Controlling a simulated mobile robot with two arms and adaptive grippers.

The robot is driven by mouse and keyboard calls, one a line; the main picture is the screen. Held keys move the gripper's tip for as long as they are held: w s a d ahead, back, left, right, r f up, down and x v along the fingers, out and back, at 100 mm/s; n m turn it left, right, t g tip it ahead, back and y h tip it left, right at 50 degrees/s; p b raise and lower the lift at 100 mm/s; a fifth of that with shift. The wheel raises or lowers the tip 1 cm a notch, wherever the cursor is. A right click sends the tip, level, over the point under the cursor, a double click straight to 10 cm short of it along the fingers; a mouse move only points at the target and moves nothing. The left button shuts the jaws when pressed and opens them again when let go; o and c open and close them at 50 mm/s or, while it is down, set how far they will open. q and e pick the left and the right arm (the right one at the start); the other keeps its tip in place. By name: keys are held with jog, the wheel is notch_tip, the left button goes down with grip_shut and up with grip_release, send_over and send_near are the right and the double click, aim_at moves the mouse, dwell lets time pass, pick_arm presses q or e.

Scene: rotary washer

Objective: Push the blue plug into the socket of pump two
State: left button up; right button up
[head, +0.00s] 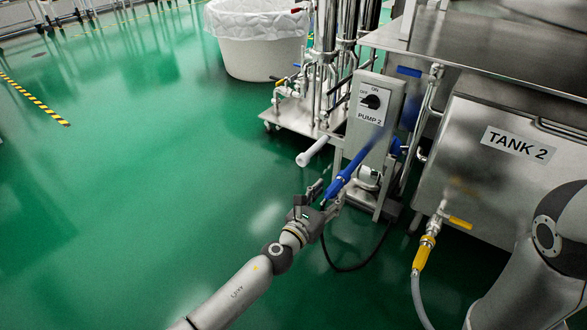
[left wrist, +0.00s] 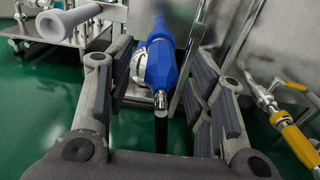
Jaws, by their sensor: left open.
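The blue plug (head: 345,177) is in front of the pump two box (head: 372,115), which carries a black rotary switch and the label PUMP 2. My left gripper (head: 327,194) is open at the plug's near end. In the left wrist view the plug (left wrist: 160,62) lies between the spread fingers of my left gripper (left wrist: 158,88), with its metal tip toward the camera. Clear space shows between the plug and the left finger. Another blue part (head: 396,147) shows at the box's right side. I cannot make out the socket itself. My right gripper is not in view.
A white pipe end (head: 313,151) sticks out left of the box. The steel TANK 2 housing (head: 490,165) stands to the right, with a yellow-handled valve (head: 427,245) and hose. A white tub (head: 257,45) stands behind.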

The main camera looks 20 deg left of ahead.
pick_arm(q)
jog(key=v, duration=1.1)
jog(key=shift+s, duration=0.25)
